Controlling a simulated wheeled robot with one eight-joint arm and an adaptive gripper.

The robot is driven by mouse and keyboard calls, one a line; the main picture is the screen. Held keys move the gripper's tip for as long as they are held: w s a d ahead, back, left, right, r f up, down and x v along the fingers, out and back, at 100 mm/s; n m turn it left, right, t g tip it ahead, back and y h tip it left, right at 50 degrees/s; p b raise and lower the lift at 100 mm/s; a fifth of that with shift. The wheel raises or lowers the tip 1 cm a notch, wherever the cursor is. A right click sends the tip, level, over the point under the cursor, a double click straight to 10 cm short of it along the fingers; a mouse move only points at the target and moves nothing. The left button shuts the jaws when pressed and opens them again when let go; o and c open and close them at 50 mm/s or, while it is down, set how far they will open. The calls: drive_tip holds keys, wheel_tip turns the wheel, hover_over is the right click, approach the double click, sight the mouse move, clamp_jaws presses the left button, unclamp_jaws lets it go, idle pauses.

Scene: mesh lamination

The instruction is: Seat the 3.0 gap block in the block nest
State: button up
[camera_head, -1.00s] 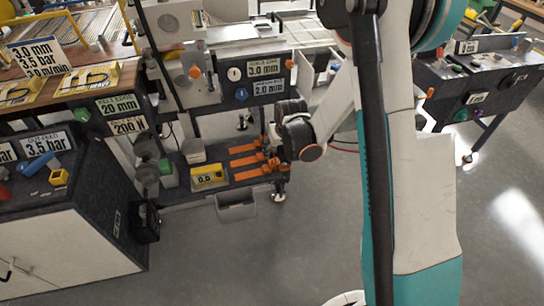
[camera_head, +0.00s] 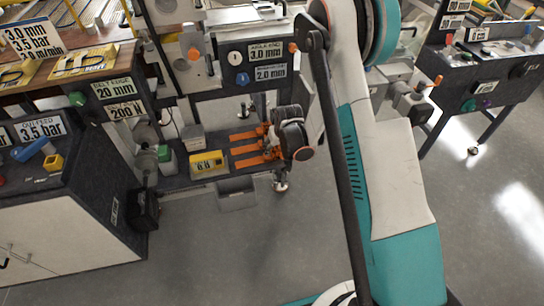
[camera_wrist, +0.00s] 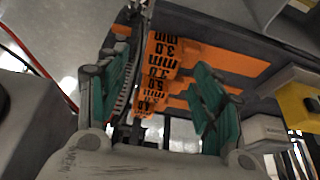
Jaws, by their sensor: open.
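Orange gap blocks (camera_head: 248,149) lie side by side on the dark low shelf in the head view. In the wrist view, the nearest orange block (camera_wrist: 162,46) has an upside-down label that reads 3.0 mm. Behind it is a row of further orange labels, one of them reading 5.0 (camera_wrist: 158,85). My gripper (camera_wrist: 163,82) is open, with a green-padded finger on either side of the label row. No grip on a block shows. In the head view my gripper (camera_head: 272,143) is at the right ends of the blocks, partly hidden by my wrist. I cannot identify the block nest.
A yellow display box (camera_head: 207,163) and a white-and-green container (camera_head: 167,158) stand left of the blocks. A panel above (camera_head: 262,62) shows 3.0 mm and 2.0 mm labels. A grey tray (camera_head: 237,193) hangs below the shelf. Open floor (camera_head: 230,250) lies in front.

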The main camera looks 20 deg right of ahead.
sight(276, 150)
drive_tip(key=b+x, duration=0.2)
drive_tip(key=x, duration=0.3)
drive_tip(key=shift+b, duration=0.3)
drive_tip(key=c, duration=1.2)
